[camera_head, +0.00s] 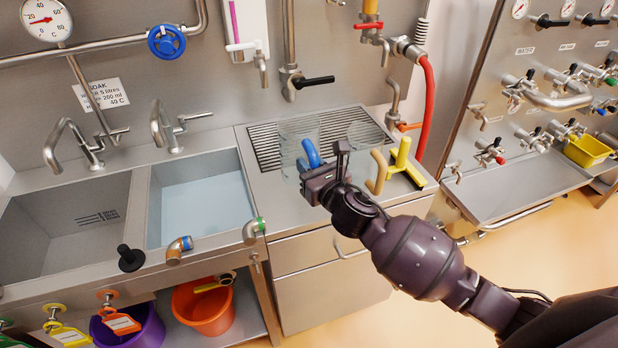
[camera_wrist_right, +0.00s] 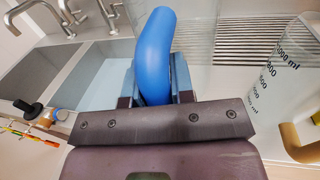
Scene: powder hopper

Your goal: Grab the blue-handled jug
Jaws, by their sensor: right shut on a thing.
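The blue-handled jug (camera_head: 298,130) is clear and stands upright on the steel drainboard beside the sinks. Its blue handle (camera_head: 312,153) faces my right gripper (camera_head: 322,172). In the right wrist view the blue handle (camera_wrist_right: 155,50) rises between the two fingers of my right gripper (camera_wrist_right: 154,88), which is shut on it. The clear body (camera_wrist_right: 205,35) shows faintly behind the handle. The gripper hides the lower part of the handle. My left gripper is not in view.
Right of it stands a clear jug with a tan handle (camera_head: 378,172), marked in ml in the right wrist view (camera_wrist_right: 285,75). A yellow handle (camera_head: 402,158) is beside that. Two sink basins, one with water (camera_head: 205,198), lie left. A red hose (camera_head: 428,105) hangs behind right.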

